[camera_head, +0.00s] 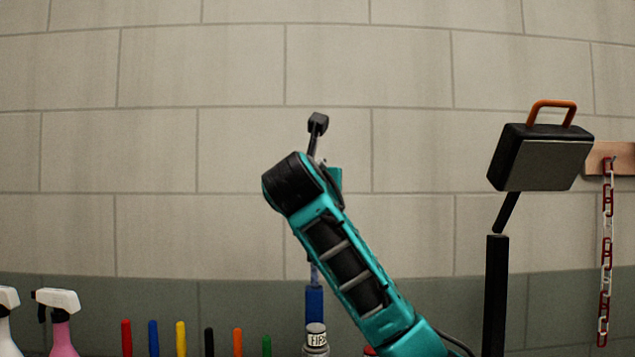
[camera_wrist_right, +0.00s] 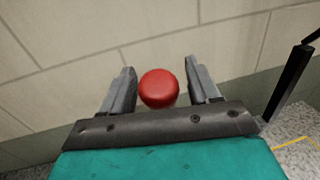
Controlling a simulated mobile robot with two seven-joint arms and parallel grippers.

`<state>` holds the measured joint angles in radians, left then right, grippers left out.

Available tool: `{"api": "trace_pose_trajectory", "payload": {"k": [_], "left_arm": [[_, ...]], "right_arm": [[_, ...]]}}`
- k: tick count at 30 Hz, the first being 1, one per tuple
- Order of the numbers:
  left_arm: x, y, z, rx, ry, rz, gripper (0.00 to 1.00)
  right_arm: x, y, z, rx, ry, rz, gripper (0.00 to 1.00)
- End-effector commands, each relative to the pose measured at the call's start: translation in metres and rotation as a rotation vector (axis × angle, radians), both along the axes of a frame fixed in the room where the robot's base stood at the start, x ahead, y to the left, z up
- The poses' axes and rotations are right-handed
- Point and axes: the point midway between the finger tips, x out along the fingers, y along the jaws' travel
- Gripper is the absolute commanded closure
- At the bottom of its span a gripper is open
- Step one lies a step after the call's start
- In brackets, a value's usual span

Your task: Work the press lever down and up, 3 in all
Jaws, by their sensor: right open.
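A round red knob (camera_wrist_right: 159,88), which looks like the end of the press lever, shows in the right wrist view. My right gripper (camera_wrist_right: 160,72) is open, with one finger on each side of the knob. Small gaps show between the knob and both fingers; how far it lies in depth is unclear. In the head view my teal right arm comes up from the lower right and hides the knob and the lever. A blue upright post (camera_head: 314,305), perhaps part of the press, shows below the arm's end. My left gripper is out of view.
A black case with an orange handle (camera_head: 540,158) is at the right, above a dark post (camera_head: 496,290). A red-and-white chain (camera_head: 606,255) hangs farther right. Spray bottles (camera_head: 62,325), several coloured handles (camera_head: 181,338) and a labelled container (camera_head: 316,338) line the bottom.

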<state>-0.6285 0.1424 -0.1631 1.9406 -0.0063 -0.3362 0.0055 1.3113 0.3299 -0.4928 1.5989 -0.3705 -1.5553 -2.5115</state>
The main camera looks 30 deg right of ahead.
Motion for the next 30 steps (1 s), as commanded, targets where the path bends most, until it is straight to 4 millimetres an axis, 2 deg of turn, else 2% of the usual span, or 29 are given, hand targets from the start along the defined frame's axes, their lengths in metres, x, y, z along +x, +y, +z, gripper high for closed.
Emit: {"api": "trace_pose_trajectory", "payload": {"k": [8,27,30], "left_arm": [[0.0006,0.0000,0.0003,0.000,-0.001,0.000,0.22],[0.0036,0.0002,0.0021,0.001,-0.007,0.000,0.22],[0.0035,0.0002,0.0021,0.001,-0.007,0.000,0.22]], "right_arm": [[0.0013,-0.0013,-0.0002,0.000,0.000,0.000,0.39],[0.0011,-0.0008,0.0002,0.000,0.000,0.000,0.99],[0.0010,-0.0006,0.0002,0.000,0.000,0.001,1.00]]}}
